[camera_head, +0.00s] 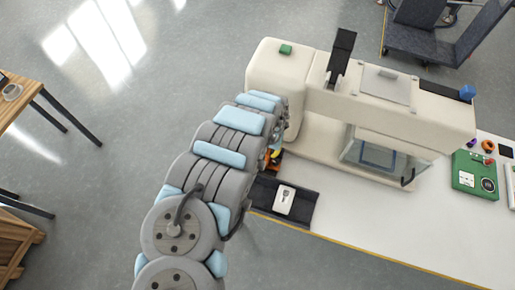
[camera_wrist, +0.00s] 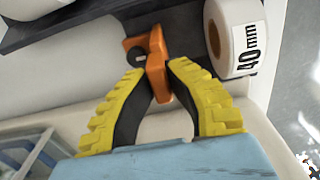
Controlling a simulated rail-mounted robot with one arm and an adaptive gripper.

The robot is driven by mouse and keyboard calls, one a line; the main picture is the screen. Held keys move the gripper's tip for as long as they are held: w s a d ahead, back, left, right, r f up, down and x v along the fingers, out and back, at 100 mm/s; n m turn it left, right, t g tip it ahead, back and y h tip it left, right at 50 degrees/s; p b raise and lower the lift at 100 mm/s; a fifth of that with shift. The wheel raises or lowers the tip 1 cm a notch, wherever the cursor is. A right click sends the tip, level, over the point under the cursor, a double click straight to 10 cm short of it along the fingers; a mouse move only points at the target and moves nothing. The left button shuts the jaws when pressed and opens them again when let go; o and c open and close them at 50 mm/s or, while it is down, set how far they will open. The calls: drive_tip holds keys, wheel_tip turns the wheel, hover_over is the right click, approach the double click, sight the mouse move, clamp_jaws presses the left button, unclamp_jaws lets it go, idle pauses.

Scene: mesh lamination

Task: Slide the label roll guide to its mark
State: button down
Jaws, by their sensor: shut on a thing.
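The label roll guide is an orange piece (camera_wrist: 157,62) with a dark round knob or hole on its left side, seen in the wrist view at the edge of a dark rail or shelf. My gripper (camera_wrist: 157,85) has yellow, ribbed fingers with dark inner faces, and its fingertips are shut on the lower part of the orange guide. A white roll marked "40mm" (camera_wrist: 232,35) lies just right of the guide. In the head view, a bit of orange and my yellow fingers (camera_head: 275,156) show beside the cream machine. My arm hides most of the guide there. I cannot make out the mark.
The cream machine (camera_head: 290,72) stands on a white table (camera_head: 340,225). A black mat (camera_head: 305,212) with a white printed item (camera_head: 285,198) lies at the near edge. A green box (camera_head: 470,175) sits at the right.

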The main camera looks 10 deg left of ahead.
drive_tip(key=shift+d, duration=0.15)
drive_tip(key=c, duration=1)
unclamp_jaws()
drive_tip(key=shift+d+f, duration=0.1)
drive_tip(key=shift+d, duration=0.1)
drive_tip(key=shift+c, duration=0.2)
drive_tip(key=shift+a, duration=0.15)
drive_tip(key=shift+r, duration=0.2)
drive_tip(key=shift+r, duration=0.2)
wheel_tip(320, 180, up, 10)
drive_tip(key=shift+w+a+f, duration=0.1)
drive_tip(key=shift+f, duration=0.05)
drive_tip(key=shift+r, duration=0.8)
